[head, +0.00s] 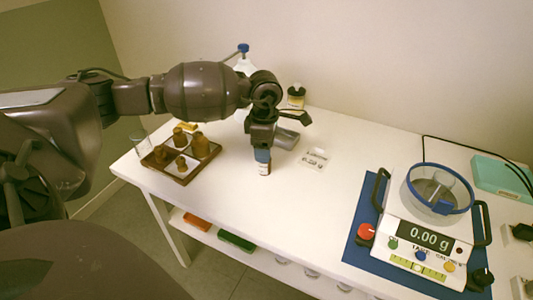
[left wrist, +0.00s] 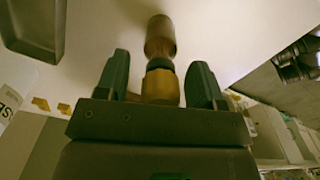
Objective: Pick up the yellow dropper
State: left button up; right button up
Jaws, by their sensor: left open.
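The yellow dropper (left wrist: 160,86) shows in the left wrist view as a yellow bulb with a dark collar, on a brown bottle (left wrist: 160,38). My left gripper (left wrist: 160,62) is open, with one teal finger on each side of the dropper and gaps visible beside it. In the head view my left gripper (head: 262,155) points down over the small bottle (head: 264,169), which stands on the table in front of the grey dish. The gripper hides the dropper there. My right gripper is not in view.
A brown wooden tray (head: 160,167) with several brown pieces stands left of the gripper. A grey dish (head: 287,139) is close behind it. A small clear tray (head: 314,160) lies to the right. A scale (head: 425,234) reading 0.00 g stands farther right. The front middle of the white table is clear.

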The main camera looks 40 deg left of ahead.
pick_arm(q)
jog(key=shift+c, duration=0.2)
jog(key=c, duration=0.6)
jog(key=shift+c, duration=0.2)
jog(key=shift+r, duration=0.25)
notch_tip(320, 180, up, 19)
jog(key=p, duration=0.3)
jog(key=shift+r, duration=0.2)
jog(key=shift+s, duration=0.1)
